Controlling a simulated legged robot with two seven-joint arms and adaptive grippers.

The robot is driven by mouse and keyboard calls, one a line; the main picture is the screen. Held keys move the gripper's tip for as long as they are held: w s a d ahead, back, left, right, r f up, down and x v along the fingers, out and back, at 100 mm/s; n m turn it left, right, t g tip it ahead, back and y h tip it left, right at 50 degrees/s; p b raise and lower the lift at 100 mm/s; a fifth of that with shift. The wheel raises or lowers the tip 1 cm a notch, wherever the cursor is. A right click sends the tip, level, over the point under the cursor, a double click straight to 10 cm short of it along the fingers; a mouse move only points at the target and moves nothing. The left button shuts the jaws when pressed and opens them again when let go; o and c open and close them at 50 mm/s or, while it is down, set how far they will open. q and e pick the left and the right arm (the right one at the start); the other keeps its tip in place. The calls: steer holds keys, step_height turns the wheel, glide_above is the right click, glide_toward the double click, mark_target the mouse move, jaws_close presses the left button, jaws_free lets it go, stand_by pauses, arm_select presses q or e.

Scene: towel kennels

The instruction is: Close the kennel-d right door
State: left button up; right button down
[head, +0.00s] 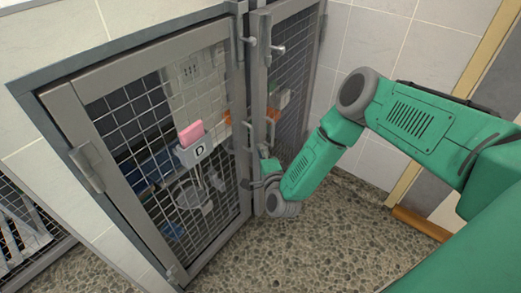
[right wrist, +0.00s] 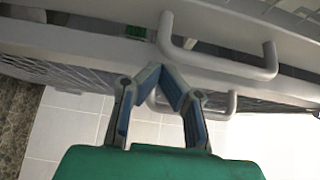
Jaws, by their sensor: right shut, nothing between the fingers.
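Kennel D carries a white "D" holder (head: 195,148) with a pink item in it on its left mesh door (head: 110,120). The right mesh door (head: 285,75) stands at an angle to the left door; the exact gap between their inner edges is hard to tell. My right gripper (head: 264,170) is low at the inner edges of the doors, just below the door handles. In the right wrist view its fingertips (right wrist: 165,70) meet with nothing between them, beside a grey bar handle (right wrist: 220,62). A second handle (right wrist: 195,108) shows beyond. My left gripper is out of view.
Grey latches (head: 278,49) stick out near the top of the doors. A tiled wall (head: 375,40) stands right of the kennel. Another mesh kennel front (head: 25,235) is at the lower left. The pebbled floor (head: 310,255) in front is clear.

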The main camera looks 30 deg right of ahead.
steer(key=v, duration=1.2)
steer(key=p, duration=0.5)
glide_toward(267, 94)
steer(key=s, duration=0.6)
steer(key=shift+m+h, duration=0.4)
steer(key=b+x, duration=0.1)
steer(key=x, duration=0.3)
steer(key=b+x, duration=0.1)
steer(key=x, duration=0.3)
steer(key=b+x, duration=0.1)
steer(key=x, duration=0.2)
steer(key=shift+w+a+f, duration=0.2)
steer(key=shift+w+a, duration=0.1)
steer(key=shift+w, duration=0.25)
steer(key=shift+w+a+r, duration=0.1)
steer(key=shift+w+a, duration=0.3)
steer(key=shift+w, duration=0.25)
steer(key=shift+w, duration=0.1)
